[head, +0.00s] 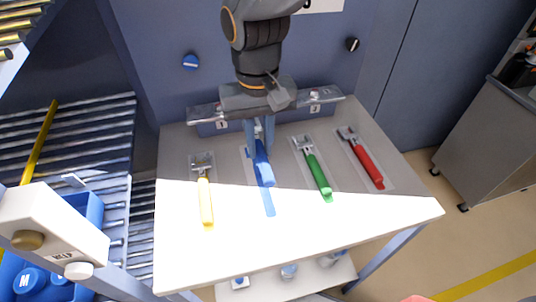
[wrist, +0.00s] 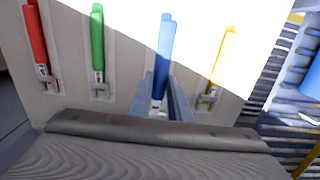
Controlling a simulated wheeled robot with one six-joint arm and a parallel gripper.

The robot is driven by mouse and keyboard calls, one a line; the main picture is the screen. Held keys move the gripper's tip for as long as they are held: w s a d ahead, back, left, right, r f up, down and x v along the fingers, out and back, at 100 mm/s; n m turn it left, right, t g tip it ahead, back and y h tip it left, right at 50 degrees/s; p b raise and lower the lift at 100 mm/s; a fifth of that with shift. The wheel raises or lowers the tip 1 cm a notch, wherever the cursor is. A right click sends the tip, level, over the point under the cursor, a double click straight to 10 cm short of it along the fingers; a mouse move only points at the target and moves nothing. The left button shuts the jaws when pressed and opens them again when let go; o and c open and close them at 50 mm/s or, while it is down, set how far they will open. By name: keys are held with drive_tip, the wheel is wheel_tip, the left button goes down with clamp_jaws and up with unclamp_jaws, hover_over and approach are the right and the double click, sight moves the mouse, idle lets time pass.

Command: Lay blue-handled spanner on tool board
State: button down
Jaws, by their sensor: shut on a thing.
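My gripper (head: 260,142) points down over the tool board (head: 231,185) and is shut on the blue-handled spanner (head: 264,168). In the wrist view, the spanner (wrist: 165,50) stretches away from between the fingers (wrist: 160,98), its metal end partly hidden by them. A flat blue handle-shaped marking (head: 268,204) shows on the board just below the handle in the head view. The handle looks slightly raised above the board and a little turned from the marking; the exact gap cannot be told.
A yellow-handled spanner (head: 205,198) lies left of the held one. Green-handled (head: 318,175) and red-handled (head: 367,164) spanners lie to its right. A blue-grey panel with knobs (head: 190,61) stands behind the board. A roller rack (head: 95,150) is at the left.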

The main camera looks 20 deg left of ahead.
sight(261, 149)
wheel_tip(261, 149, down, 9)
drive_tip(key=shift+r+p, duration=0.1)
drive_tip(key=shift+p, duration=0.85)
drive_tip(key=c, duration=1.6)
unclamp_jaws()
drive_tip(key=shift+c, duration=0.2)
wheel_tip(261, 149, up, 12)
drive_tip(key=b, duration=0.3)
